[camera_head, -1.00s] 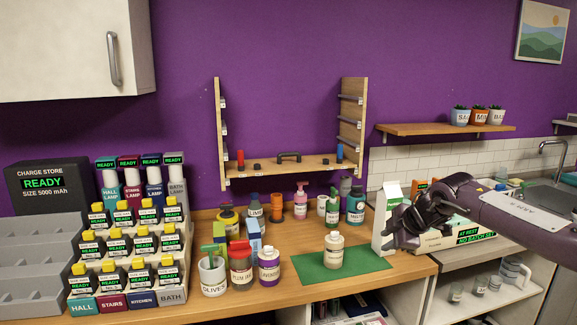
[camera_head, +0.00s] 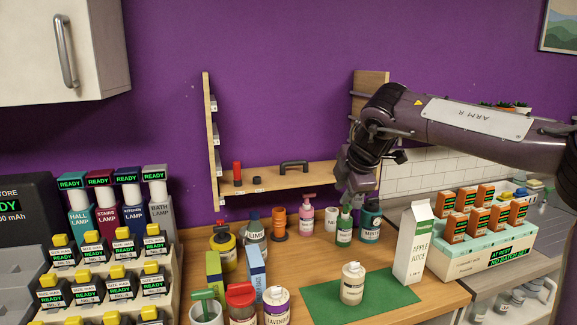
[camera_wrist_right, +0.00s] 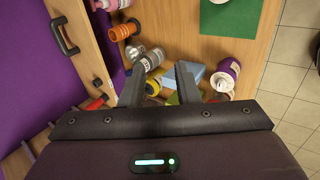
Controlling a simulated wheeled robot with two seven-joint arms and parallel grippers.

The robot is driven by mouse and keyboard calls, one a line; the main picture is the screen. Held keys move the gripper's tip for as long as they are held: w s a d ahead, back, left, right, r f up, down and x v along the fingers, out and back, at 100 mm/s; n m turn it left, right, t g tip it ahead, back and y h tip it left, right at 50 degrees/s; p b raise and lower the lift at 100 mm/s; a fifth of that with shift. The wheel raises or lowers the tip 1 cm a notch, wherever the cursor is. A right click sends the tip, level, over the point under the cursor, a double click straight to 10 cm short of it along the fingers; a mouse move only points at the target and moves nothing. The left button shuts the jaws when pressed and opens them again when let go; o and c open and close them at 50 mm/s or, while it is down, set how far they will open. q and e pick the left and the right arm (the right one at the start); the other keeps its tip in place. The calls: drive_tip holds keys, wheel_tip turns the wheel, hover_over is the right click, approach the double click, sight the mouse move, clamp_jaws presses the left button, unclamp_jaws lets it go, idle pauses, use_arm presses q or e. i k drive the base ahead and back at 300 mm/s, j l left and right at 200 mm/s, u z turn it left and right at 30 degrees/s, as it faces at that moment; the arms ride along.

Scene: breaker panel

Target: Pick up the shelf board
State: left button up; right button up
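The shelf board (camera_head: 268,180) is a light wooden plank spanning low between two wooden uprights on the purple wall. A black handle (camera_head: 294,164) stands on its top, and a red cylinder (camera_head: 237,173) stands near its left end. The board also shows at the left of the right wrist view (camera_wrist_right: 88,42). My right gripper (camera_head: 355,188) is in front of the board's right end and hides it. In the right wrist view its two fingers (camera_wrist_right: 160,84) are apart with nothing between them. My left gripper is not in view.
Below the board, the counter holds several bottles and jars, including a pink pump bottle (camera_head: 305,217) and a cream bottle (camera_head: 352,284) on a green mat (camera_head: 385,290).

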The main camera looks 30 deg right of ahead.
sight(290, 174)
drive_tip(key=i+l, duration=0.2)
drive_tip(key=i, duration=0.15)
drive_tip(key=i+l, duration=0.15)
drive_tip(key=i, duration=0.25)
drive_tip(key=i+l, duration=0.2)
drive_tip(key=i, duration=0.15)
